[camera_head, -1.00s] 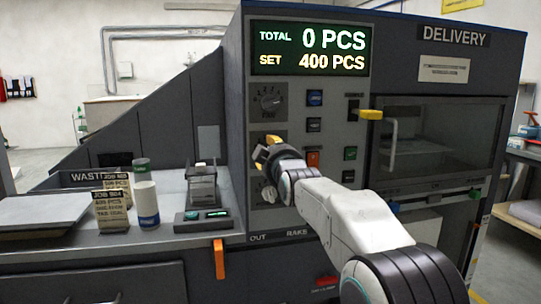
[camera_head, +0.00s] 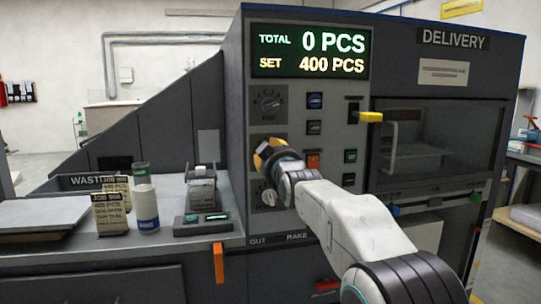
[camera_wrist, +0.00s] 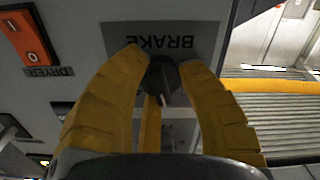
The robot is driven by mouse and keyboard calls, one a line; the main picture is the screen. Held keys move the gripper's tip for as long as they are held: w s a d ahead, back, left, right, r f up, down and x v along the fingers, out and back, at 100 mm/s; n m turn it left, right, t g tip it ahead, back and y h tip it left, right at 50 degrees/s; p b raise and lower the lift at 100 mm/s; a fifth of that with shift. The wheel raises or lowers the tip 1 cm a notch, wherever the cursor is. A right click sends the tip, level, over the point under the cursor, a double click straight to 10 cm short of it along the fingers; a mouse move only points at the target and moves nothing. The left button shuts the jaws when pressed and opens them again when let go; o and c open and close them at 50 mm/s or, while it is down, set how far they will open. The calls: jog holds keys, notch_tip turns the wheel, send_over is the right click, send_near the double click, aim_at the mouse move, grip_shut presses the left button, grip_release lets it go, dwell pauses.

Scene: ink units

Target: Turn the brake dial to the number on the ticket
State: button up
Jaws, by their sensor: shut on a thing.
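The brake dial (camera_wrist: 162,78) is a dark knob under the BRAKE label in the wrist view, where the picture is upside down. My gripper (camera_wrist: 160,62) has its yellow fingers closed on both sides of the knob. In the head view my gripper (camera_head: 264,156) is at the middle dial of the panel's left column and hides it, so its setting cannot be read. The job ticket (camera_head: 112,212) stands upright on the counter at left. Its heading reads JOB with a number, but the smaller lines are too blurred to read surely.
Another dial (camera_head: 268,102) is above my gripper and a third (camera_head: 268,195) below it. The display (camera_head: 310,52) shows total 0 and set 400 PCS. A white bottle (camera_head: 146,206) stands beside the ticket.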

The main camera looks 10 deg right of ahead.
jog(key=o, duration=0.9)
jog(key=shift+w+f, duration=0.1)
jog(key=shift+f, duration=0.15)
jog(key=o, duration=0.3)
jog(key=shift+r, duration=0.15)
jog(key=s, duration=1.2)
jog(key=shift+s, duration=0.1)
jog(key=s+f+m+g+p, duration=0.1)
jog(key=s+f+g+p, duration=0.2)
jog(key=s+p, duration=0.4)
jog(key=s+f+m+g+p, duration=0.1)
jog(key=s+f+g+p, duration=0.2)
jog(key=s, duration=1.1)
jog(key=s+f+m+g+p, duration=0.1)
jog(key=s+f+g+p, duration=0.2)
jog(key=s+g+p, duration=0.5)
jog(key=shift+s+f+p, duration=0.2)
jog(key=shift+s+p, duration=1.35)
jog(key=shift+s, duration=0.1)
